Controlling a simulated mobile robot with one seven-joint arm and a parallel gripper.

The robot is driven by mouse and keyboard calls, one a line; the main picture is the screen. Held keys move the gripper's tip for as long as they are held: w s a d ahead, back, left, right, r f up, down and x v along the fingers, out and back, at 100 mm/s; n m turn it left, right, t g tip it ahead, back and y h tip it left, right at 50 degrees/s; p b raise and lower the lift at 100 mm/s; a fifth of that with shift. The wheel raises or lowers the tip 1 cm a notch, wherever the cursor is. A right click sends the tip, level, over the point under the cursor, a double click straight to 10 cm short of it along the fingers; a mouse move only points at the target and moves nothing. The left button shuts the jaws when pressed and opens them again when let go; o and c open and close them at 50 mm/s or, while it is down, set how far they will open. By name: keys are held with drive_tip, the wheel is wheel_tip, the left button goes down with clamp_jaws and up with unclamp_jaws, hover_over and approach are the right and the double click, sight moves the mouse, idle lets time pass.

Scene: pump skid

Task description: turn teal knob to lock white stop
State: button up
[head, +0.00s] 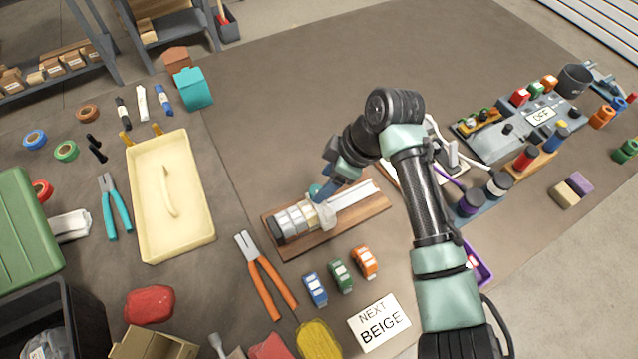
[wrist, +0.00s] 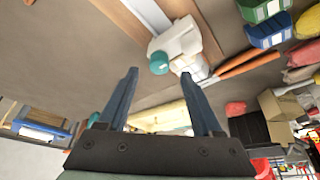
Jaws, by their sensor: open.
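The teal knob (head: 315,191) sits on the side of the white stop (head: 327,216), on a rail fixture on a wooden board. In the wrist view the round teal knob (wrist: 158,63) shows beside the white stop (wrist: 176,38). My gripper (head: 327,191) is over the fixture, with its blue fingers angled down toward the knob. In the wrist view my gripper (wrist: 159,74) is open, and the knob appears just past the fingertips, in line with the gap. The fingers are not closed on it. My gripper partly hides the stop and rail in the head view.
Silver-white cylinders (head: 295,221) lie at the rail's left end. A cream tray (head: 205,240) is left. The mat behind is clear.

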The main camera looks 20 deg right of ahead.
sight(316, 190)
drive_tip(key=shift+x, duration=1.95)
clamp_jaws()
